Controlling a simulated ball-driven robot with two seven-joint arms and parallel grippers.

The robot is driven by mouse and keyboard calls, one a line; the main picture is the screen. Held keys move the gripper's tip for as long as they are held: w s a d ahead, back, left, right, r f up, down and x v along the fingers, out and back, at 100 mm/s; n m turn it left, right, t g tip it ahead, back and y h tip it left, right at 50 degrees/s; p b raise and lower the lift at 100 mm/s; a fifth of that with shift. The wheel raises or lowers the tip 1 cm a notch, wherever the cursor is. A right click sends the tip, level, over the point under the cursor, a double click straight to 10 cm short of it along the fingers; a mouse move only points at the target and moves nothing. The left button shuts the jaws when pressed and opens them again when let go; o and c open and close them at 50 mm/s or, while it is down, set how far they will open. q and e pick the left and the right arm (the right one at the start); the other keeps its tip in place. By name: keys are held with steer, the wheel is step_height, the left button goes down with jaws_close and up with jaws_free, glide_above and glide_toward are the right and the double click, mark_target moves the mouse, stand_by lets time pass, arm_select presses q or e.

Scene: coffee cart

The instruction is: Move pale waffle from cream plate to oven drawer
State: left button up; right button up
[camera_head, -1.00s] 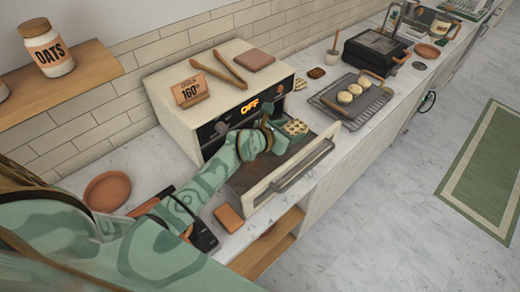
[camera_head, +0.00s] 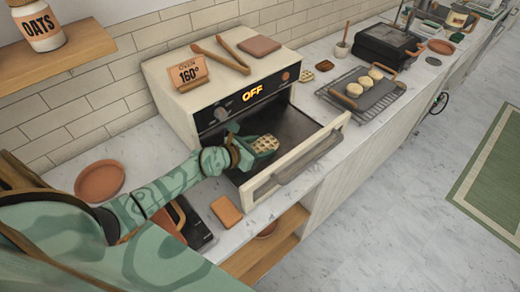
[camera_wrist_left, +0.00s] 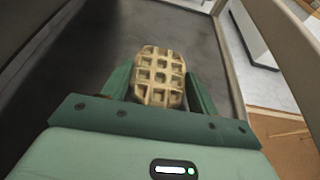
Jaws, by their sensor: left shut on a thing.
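The pale waffle (camera_head: 265,144) has a square grid and is held by my left gripper (camera_head: 258,148) over the open oven drawer (camera_head: 296,160). In the left wrist view the waffle (camera_wrist_left: 158,78) sits between both green fingers (camera_wrist_left: 160,88), with the dark drawer floor (camera_wrist_left: 75,75) below and around it. I cannot tell whether the waffle touches that floor. The oven (camera_head: 172,102) reads "OFF" on its display. I cannot make out a cream plate in these views. My right gripper is not in view.
Wooden tongs (camera_head: 222,55), a brown slab (camera_head: 259,46) and a "160°" sign (camera_head: 188,73) sit on the oven. A terracotta plate (camera_head: 99,181) and an orange-brown block (camera_head: 226,210) lie on the counter. A rack with several round pieces (camera_head: 354,90) stands to the right.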

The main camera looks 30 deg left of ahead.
arm_select(q)
steer(key=shift+r, duration=0.1)
steer(key=o, duration=1)
steer(key=shift+c, duration=0.2)
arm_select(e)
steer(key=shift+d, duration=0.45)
arm_select(q)
steer(key=shift+s+r, duration=0.2)
steer(key=shift+s, duration=0.1)
steer(key=p+v, duration=0.2)
steer(key=v, duration=0.8)
steer(key=shift+s+a+p, duration=0.1)
steer(key=shift+s+p, duration=0.05)
steer(key=shift+p, duration=0.25)
steer(key=shift+s+a+r, duration=0.15)
steer(key=shift+s+r, duration=0.1)
steer(key=shift+s, duration=0.2)
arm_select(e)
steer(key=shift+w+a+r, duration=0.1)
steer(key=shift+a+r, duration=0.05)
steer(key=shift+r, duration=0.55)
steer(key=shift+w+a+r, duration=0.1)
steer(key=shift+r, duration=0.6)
